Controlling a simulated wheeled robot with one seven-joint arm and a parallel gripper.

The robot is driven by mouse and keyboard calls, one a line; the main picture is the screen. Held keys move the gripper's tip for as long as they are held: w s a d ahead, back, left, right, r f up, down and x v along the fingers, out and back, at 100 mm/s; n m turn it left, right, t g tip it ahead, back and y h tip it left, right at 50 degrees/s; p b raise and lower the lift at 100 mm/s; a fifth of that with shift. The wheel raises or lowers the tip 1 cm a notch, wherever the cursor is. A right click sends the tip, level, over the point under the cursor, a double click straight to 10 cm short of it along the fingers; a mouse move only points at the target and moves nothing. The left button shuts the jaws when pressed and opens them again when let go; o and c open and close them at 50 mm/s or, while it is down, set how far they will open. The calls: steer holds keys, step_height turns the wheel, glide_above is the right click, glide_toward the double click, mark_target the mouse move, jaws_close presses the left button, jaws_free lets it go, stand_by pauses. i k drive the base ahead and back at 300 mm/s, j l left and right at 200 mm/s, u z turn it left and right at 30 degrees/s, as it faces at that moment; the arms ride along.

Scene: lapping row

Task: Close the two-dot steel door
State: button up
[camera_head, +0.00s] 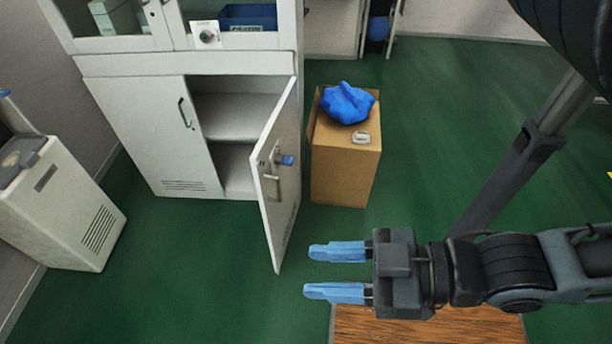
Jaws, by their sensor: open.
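A pale steel door (284,206) stands swung well open on the right side of the white cabinet's (185,64) lower part. Its edge sticks out toward me. It has a metal handle (270,188) and a small blue piece (287,160) near its upper middle. I cannot make out two dots on it. The shelf space (235,118) behind it shows empty. My gripper (308,271) is open and empty, its two blue fingers pointing left. In the picture, it is just right of the door's lower free edge, with no visible contact.
A cardboard box (343,170) with a blue cloth-like bundle (347,102) and a small pale item (350,135) on top stands right of the door. The left lower door (150,130) is shut. A pale machine (60,205) stands at left. Green floor (180,270) is clear before the cabinet.

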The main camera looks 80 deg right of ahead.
mark_target(290, 191)
steer(key=z, duration=1.3)
steer(key=k+l, duration=0.1)
steer(key=l, duration=0.3)
steer(key=k+l+z, duration=0.1)
steer(key=l, duration=0.7)
steer(key=k+z, duration=0.05)
